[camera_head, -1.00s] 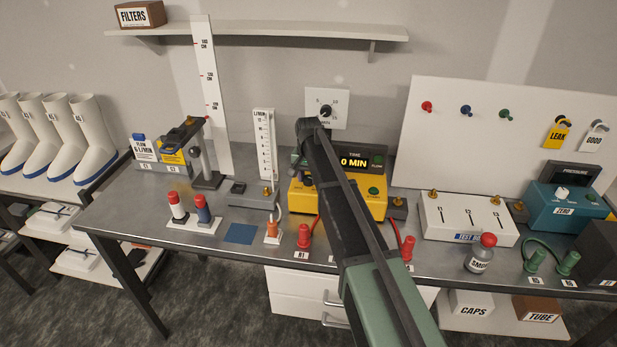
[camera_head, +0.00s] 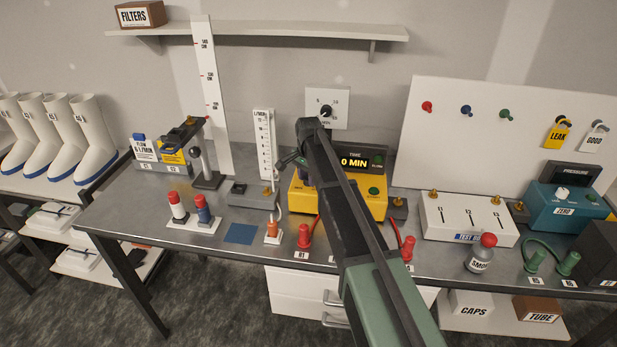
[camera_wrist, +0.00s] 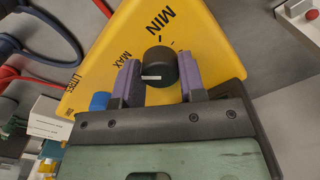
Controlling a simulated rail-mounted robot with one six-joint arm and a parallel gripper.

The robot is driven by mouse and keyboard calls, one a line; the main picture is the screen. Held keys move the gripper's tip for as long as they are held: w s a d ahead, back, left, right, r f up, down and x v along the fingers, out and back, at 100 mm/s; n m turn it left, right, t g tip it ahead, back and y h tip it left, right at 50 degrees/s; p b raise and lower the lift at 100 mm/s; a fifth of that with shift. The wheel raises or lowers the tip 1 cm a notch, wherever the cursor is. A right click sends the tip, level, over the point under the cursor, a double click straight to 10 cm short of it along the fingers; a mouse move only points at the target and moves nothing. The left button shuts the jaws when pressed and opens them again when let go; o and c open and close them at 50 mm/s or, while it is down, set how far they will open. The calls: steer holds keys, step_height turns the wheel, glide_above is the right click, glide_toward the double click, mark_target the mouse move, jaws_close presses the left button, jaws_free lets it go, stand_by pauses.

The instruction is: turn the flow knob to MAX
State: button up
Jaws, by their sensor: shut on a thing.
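The flow knob (camera_wrist: 163,63) is a round black knob on the sloping face of the yellow pump box (camera_wrist: 95,65); the box also stands mid-bench in the head view (camera_head: 376,207). My gripper (camera_wrist: 159,76) has its two purple pads on either side of the knob, shut on it. A white mark shows on the knob's near side. The word MAX is printed beside the left pad, and MIN lies above the knob in the wrist view. In the head view my arm hides the knob and most of the gripper.
Red tubing (camera_head: 397,232) runs in front. A wall dial (camera_head: 326,111) is above.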

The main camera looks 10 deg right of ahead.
steer(key=o, duration=0.9)
step_height(320, 180, up, 11)
steer(key=p, duration=1)
steer(key=shift+f+p, duration=0.1)
steer(key=shift+p, duration=0.3)
